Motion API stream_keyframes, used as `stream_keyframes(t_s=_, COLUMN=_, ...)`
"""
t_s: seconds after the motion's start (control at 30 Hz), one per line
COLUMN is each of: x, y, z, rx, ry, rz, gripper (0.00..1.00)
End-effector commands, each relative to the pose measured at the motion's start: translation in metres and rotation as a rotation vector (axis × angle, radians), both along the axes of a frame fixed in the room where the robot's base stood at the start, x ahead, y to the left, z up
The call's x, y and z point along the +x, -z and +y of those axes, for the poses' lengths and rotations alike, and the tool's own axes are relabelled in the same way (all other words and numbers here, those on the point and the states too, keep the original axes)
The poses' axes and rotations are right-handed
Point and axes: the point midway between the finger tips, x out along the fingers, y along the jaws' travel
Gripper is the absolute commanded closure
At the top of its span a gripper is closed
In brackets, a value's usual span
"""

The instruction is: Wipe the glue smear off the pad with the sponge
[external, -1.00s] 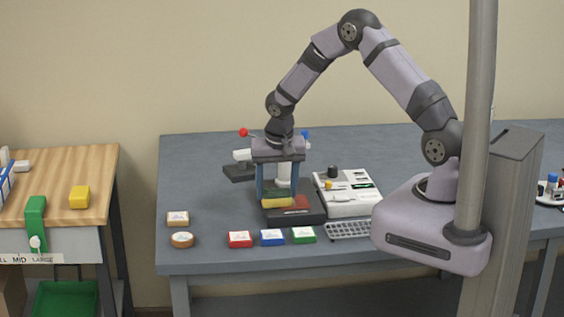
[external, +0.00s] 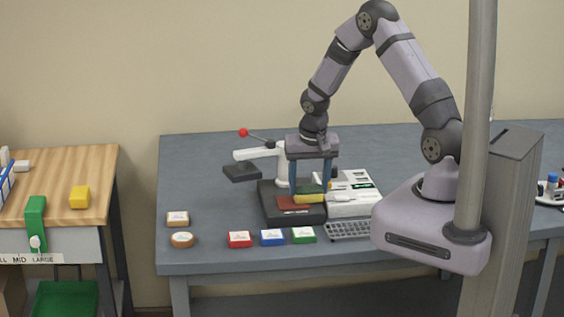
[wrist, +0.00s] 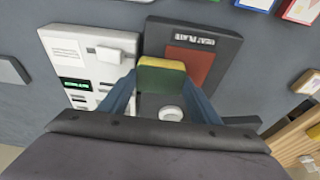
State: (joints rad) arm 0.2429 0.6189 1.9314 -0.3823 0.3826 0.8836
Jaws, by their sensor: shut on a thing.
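My gripper (external: 309,190) is shut on the sponge (external: 309,198), a yellow block with a green layer. It also shows between the fingers in the wrist view (wrist: 161,77). The sponge is low over the right part of the dark heat plate (external: 268,213), at the right edge of the red-brown pad (external: 290,205). I cannot tell if it touches the pad. The pad shows beside the sponge in the wrist view (wrist: 196,66). I cannot make out a distinct glue smear; the sponge and fingers cover part of the surface.
A white press with a red-knobbed lever (external: 258,154) stands behind the plate. A white control unit (external: 350,205) is close on the right, with a keyboard (external: 348,230) in front. Red (external: 240,240), blue (external: 272,237) and green (external: 303,235) boxes line the front.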

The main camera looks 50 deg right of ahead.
Motion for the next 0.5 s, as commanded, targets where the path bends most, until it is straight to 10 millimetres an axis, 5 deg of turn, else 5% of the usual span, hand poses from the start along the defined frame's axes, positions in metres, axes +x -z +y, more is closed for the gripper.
stream_keyframes(t_s=0.5, x=0.032, y=0.002, z=0.032, rx=0.000, ry=-0.003, rz=0.001, gripper=0.64)
